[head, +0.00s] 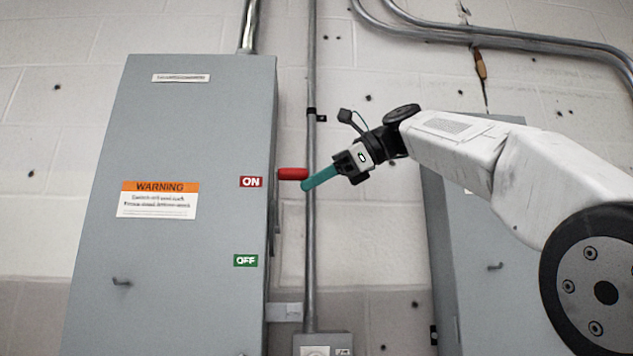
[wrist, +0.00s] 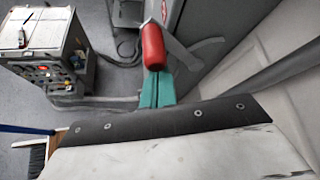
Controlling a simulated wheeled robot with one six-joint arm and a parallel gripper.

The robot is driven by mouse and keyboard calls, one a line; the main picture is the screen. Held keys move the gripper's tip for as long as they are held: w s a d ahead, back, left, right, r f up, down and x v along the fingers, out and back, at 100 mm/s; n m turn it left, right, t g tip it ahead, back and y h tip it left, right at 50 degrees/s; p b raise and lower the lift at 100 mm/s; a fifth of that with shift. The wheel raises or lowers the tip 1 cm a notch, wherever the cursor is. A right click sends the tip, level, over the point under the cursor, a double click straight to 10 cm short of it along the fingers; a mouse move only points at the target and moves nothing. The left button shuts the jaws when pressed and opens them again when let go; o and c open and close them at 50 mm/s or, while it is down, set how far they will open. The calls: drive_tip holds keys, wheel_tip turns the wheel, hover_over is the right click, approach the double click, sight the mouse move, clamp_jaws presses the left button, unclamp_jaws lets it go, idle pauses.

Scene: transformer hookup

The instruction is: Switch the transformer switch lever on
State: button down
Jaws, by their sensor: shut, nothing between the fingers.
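The transformer switch lever has a red handle (head: 292,174) on the right side of a grey switch box (head: 190,90). In the head view the handle sticks out to the right, level with the red ON label (head: 251,182) and well above the green OFF label (head: 245,260). My gripper (head: 306,186) has teal fingers, shut with nothing between them. Its tips are at the handle's right end, just below it; I cannot tell whether they touch. In the wrist view the red handle (wrist: 153,46) stands just beyond the shut teal fingertips (wrist: 156,82).
A vertical conduit (head: 311,240) runs along the wall right behind the fingertips. A second grey cabinet (head: 463,250) stands to the right, behind my arm. The wrist view shows a grey machine cart (wrist: 45,50) on the floor at upper left.

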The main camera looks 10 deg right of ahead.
drive_tip(key=shift+f, duration=2)
drive_tip(key=w+v, duration=0.2)
drive_tip(key=v, duration=0.8)
drive_tip(key=shift+d+r, duration=0.3)
drive_tip(key=shift+d, duration=0.15)
drive_tip(key=shift+s, duration=0.1)
